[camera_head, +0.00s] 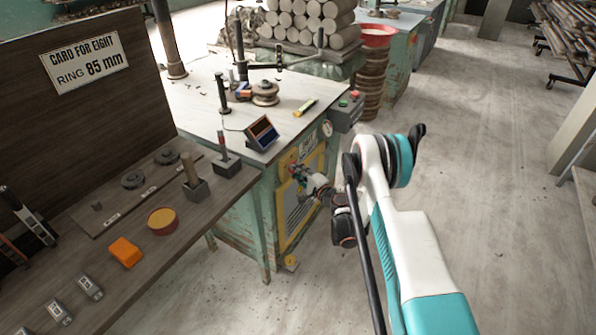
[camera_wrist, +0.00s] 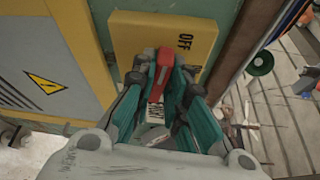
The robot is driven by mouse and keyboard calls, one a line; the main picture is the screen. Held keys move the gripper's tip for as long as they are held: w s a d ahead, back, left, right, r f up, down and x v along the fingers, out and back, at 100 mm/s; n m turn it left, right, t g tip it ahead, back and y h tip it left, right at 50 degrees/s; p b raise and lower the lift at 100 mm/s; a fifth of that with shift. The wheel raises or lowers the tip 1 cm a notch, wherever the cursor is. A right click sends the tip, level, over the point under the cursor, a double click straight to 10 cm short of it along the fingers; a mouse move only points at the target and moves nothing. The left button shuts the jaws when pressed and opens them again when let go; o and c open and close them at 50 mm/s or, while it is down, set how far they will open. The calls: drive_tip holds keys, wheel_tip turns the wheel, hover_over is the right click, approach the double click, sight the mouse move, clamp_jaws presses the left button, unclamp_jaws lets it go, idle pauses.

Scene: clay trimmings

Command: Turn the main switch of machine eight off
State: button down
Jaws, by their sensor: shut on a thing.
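Machine eight is the green workbench machine (camera_head: 262,215) in the middle of the head view, with a yellow-framed front. In the wrist view a yellow switch plate (camera_wrist: 126,35) on it carries the word OFF, and a second marking below is partly hidden. A red switch handle (camera_wrist: 162,72) stands out from the plate, between the teal fingers of my gripper (camera_wrist: 160,100). The fingers are shut on the handle. It lies beside the lettering, but its exact turn angle cannot be told. In the head view my gripper (camera_head: 300,172) is at the machine's front, largely covering the switch.
A grey panel with a yellow warning triangle (camera_wrist: 45,82) lies left of the switch plate. A control box with buttons (camera_head: 347,108) juts from the bench corner. A wooden shelf (camera_head: 205,215) with gauges and blocks stands at the left. The floor at the right (camera_head: 480,140) is clear.

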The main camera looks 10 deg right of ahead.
drive_tip(key=shift+f+n+t, duration=0.15)
drive_tip(key=shift+n+t, duration=0.15)
drive_tip(key=shift+n, duration=0.4)
drive_tip(key=c, duration=1.6)
unclamp_jaws()
